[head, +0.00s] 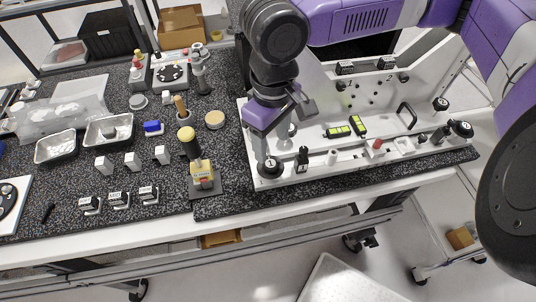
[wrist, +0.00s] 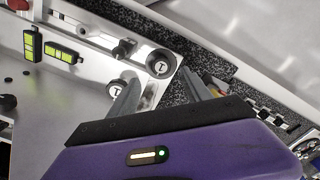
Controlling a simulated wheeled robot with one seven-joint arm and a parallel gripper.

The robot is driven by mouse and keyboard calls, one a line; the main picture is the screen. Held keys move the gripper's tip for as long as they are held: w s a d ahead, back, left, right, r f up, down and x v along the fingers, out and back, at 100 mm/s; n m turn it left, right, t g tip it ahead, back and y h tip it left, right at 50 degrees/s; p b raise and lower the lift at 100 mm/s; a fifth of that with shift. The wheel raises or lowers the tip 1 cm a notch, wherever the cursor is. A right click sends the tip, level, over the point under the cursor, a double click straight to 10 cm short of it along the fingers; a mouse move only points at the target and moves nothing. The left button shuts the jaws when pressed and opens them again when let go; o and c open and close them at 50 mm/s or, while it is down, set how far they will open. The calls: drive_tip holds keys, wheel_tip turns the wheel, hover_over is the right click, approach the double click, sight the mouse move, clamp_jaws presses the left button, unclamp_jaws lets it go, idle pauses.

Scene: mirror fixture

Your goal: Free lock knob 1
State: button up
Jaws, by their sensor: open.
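A round black knob with a white face marked 1 (head: 269,167) stands at the front left corner of the white fixture (head: 320,165). In the wrist view a knob marked 1 (wrist: 161,62) sits at the fixture's corner, just beyond my fingertips. Another round labelled knob (wrist: 117,88) is beside my left finger. My gripper (head: 272,118) is above the left end of the fixture. In the wrist view my gripper (wrist: 163,77) has its fingers spread, with nothing held between them. The purple gripper body hides part of the fixture.
A small black labelled post (head: 302,158) stands right of the knob. More black knobs (head: 461,129) are at the fixture's right end.

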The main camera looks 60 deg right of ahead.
sight(271, 163)
wheel_tip(271, 163, down, 7)
idle(0.4)
drive_tip(key=shift+w, duration=0.1)
clamp_jaws()
